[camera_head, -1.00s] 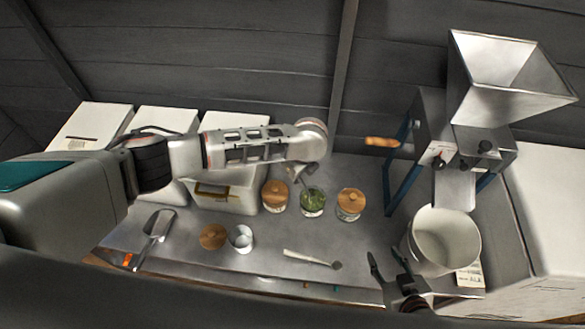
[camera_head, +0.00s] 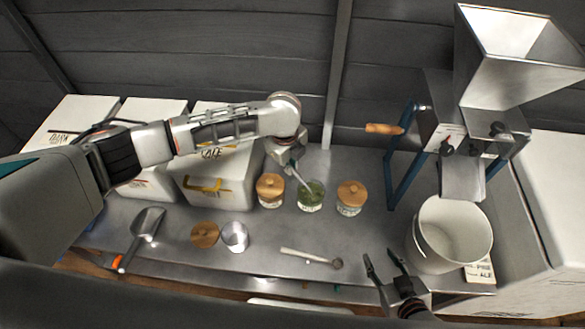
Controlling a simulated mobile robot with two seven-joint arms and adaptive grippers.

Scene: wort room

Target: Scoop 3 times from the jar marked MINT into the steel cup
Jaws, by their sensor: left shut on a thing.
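The open glass jar (camera_head: 311,197) with green leafy contents stands between two lidded jars; I cannot read its label. A wooden lid (camera_head: 205,235) lies on the table beside the small steel cup (camera_head: 235,238). My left gripper (camera_head: 289,160) is above and left of the open jar, shut on a thin grey tool (camera_head: 299,180) that slants down to the jar's mouth. The tool's tip is hard to make out, and I cannot tell whether it carries anything. My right gripper (camera_head: 386,266) is open and empty near the front edge.
Lidded jars (camera_head: 270,194) (camera_head: 350,202) flank the open jar. A light-handled spoon (camera_head: 310,257) and a large metal scoop (camera_head: 145,228) lie in front. A white bucket (camera_head: 447,250) and a grain mill (camera_head: 450,130) stand right. White boxes (camera_head: 218,180) stand at the left back.

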